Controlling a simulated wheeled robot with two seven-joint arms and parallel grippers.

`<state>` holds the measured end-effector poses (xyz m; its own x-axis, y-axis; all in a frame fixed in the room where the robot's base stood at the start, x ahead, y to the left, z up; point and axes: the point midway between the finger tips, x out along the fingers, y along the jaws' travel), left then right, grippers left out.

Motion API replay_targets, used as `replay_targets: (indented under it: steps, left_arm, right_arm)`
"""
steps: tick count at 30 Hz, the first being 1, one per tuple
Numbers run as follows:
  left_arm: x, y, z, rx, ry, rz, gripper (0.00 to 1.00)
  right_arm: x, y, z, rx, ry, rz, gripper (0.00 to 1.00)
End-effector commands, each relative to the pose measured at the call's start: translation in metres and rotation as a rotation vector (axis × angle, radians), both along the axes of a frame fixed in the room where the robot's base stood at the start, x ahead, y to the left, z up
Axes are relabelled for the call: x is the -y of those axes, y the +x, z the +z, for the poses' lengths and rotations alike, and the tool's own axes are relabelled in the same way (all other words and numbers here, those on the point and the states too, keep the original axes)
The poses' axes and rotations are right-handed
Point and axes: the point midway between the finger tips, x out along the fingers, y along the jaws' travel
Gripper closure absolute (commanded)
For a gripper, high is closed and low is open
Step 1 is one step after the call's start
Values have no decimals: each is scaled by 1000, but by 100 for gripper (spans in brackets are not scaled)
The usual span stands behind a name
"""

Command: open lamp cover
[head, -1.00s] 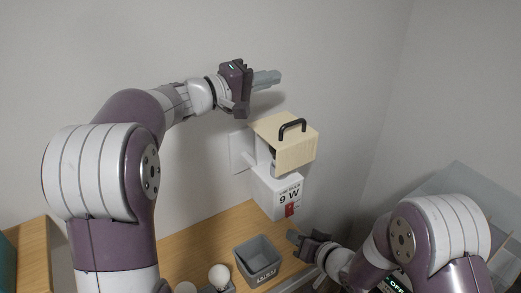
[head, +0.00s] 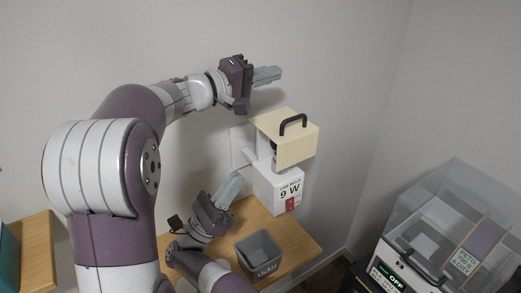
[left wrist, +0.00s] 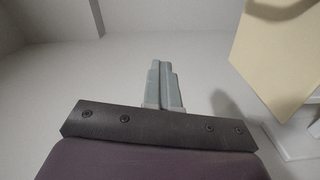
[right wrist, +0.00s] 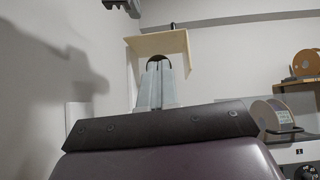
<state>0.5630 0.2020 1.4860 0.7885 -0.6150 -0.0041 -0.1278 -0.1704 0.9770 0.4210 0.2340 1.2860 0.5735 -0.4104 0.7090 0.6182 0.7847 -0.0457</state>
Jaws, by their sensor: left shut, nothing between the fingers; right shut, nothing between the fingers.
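My left gripper (head: 268,74) is shut and empty, above and left of the cover, apart from the handle. My right gripper (head: 230,190) is shut and empty, below and left of the cover.
A grey bin (head: 258,254) stands on the wooden table (head: 305,235) below the lamp. A clear-lidded machine (head: 440,225) showing OFF stands at the right. The wall is close behind the lamp.

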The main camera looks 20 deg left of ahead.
Motion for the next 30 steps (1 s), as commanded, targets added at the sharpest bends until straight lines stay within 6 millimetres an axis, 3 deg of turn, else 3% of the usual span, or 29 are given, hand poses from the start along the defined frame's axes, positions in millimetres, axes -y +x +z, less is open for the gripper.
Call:
replay_targets:
  steps: [4,18,30]
  left_arm:
    - [0,0,0,0,0,0,100]
    - [0,0,0,0,0,0,100]
    - [0,0,0,0,0,0,100]
  right_arm:
    - [9,-1,8,29,45,4,100]
    - [43,44,63,27,40,4,100]
    - [47,49,70,26,39,4,100]
